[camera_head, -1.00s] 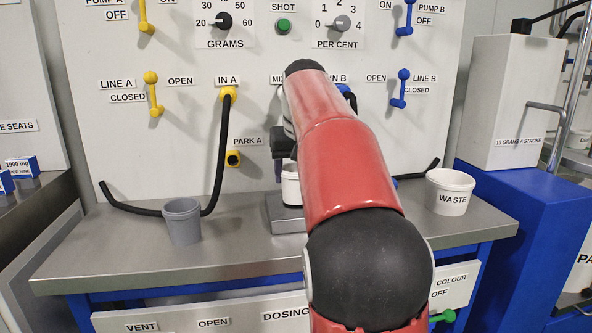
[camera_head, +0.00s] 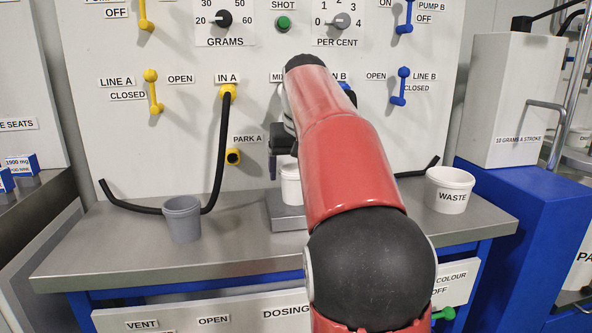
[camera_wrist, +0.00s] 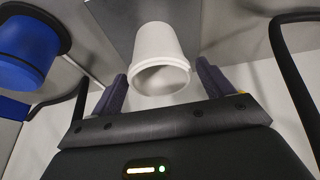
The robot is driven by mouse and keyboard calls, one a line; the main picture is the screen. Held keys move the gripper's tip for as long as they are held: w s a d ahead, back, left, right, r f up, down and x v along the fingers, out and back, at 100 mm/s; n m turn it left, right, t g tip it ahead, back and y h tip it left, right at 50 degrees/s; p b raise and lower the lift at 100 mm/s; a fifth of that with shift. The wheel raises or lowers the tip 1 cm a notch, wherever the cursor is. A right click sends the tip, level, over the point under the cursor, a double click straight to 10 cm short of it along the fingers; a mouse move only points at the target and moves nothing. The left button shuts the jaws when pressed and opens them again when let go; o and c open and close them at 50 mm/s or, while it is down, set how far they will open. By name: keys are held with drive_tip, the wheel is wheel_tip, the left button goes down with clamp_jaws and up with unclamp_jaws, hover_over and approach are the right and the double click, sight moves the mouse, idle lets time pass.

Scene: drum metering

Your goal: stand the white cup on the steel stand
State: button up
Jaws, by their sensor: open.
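The white cup (camera_head: 290,185) stands upright on the steel stand (camera_head: 280,219) at the middle of the bench, partly hidden by my arm. In the wrist view the cup (camera_wrist: 161,55) has its open rim towards the camera and its base towards the grey stand (camera_wrist: 113,22). My gripper (camera_head: 279,165) is just above the cup in the head view. In the wrist view its two fingers (camera_wrist: 160,82) are apart, one on each side near the cup's rim, with visible gaps.
A grey cup (camera_head: 182,220) stands left on the bench and a white WASTE tub (camera_head: 449,190) stands right. A black hose (camera_head: 218,155) hangs from IN A. A blue round object (camera_wrist: 28,45) lies left in the wrist view.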

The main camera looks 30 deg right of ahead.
drive_tip(key=p+v, duration=0.1)
drive_tip(key=v, duration=1)
drive_tip(key=shift+s, duration=0.25)
drive_tip(key=s+a+f+n, duration=0.1)
drive_tip(key=s+a+f, duration=0.3)
drive_tip(key=s+f, duration=0.3)
drive_tip(key=s+a+f+n+t, duration=0.1)
drive_tip(key=s+a+f, duration=0.4)
drive_tip(key=f, duration=0.7)
drive_tip(key=s+a+f+n+y, duration=0.1)
drive_tip(key=s+a+f, duration=0.4)
drive_tip(key=s+f, duration=0.4)
drive_tip(key=shift+s+a+f, duration=0.2)
drive_tip(key=shift+s+f, duration=0.2)
drive_tip(key=shift+s, duration=0.15)
